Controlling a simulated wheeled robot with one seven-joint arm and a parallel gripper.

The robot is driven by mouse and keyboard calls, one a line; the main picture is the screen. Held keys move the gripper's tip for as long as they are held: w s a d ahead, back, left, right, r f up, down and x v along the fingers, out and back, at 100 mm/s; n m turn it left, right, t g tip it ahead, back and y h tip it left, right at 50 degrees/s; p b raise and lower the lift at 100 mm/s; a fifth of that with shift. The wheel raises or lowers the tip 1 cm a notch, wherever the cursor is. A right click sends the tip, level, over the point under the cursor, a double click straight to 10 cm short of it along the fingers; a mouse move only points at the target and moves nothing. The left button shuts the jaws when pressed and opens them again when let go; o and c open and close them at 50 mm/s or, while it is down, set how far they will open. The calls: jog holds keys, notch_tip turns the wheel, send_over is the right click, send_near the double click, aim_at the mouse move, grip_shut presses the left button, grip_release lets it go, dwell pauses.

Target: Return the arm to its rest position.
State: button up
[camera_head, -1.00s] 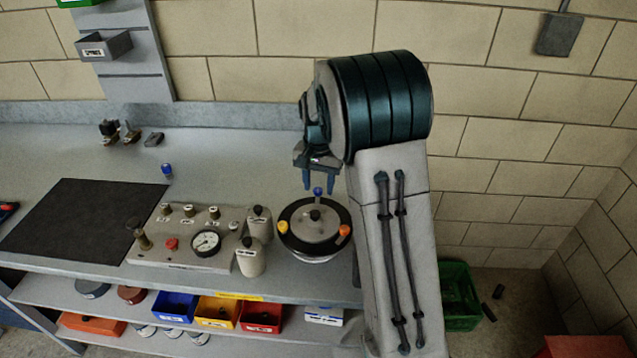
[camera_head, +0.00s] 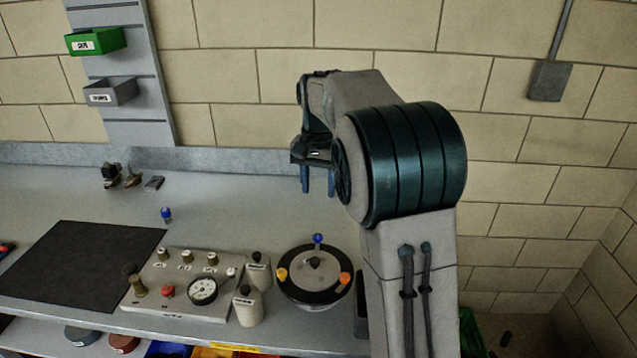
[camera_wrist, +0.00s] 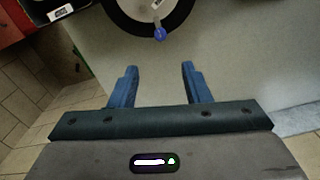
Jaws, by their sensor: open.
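My gripper (camera_head: 318,180) is open and empty, its two blue fingers pointing down above the bench, behind the round black-rimmed dial (camera_head: 297,290) with blue, yellow and orange knobs. In the wrist view the open fingers of my gripper (camera_wrist: 160,85) show with nothing between them. The dial's rim and its blue knob (camera_wrist: 160,34) lie beyond the fingertips there, apart from them. My arm is raised and bent, with its large dark joint to the right of the gripper.
A valve panel with a gauge (camera_head: 190,285) stands left of the dial, with a dark mat (camera_head: 80,262) farther left. Small fittings (camera_head: 130,178) lie at the back. Wall bins (camera_head: 97,40) hang at upper left. The bench behind the panel is mostly clear.

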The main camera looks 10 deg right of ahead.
jog(key=shift+r, duration=0.25)
jog(key=shift+s, duration=0.1)
jog(key=s+f+n+t, duration=0.1)
jog(key=s+f+n, duration=0.1)
jog(key=s, duration=1.2)
jog(key=s+f+n+t, duration=0.2)
jog(key=s+f+n, duration=0.1)
jog(key=s, duration=1)
jog(key=shift+s+f+n, duration=0.2)
jog(key=shift+s+n, duration=0.2)
jog(key=shift+n, duration=0.1)
jog(key=shift+a, duration=0.1)
jog(key=shift+c, duration=0.7)
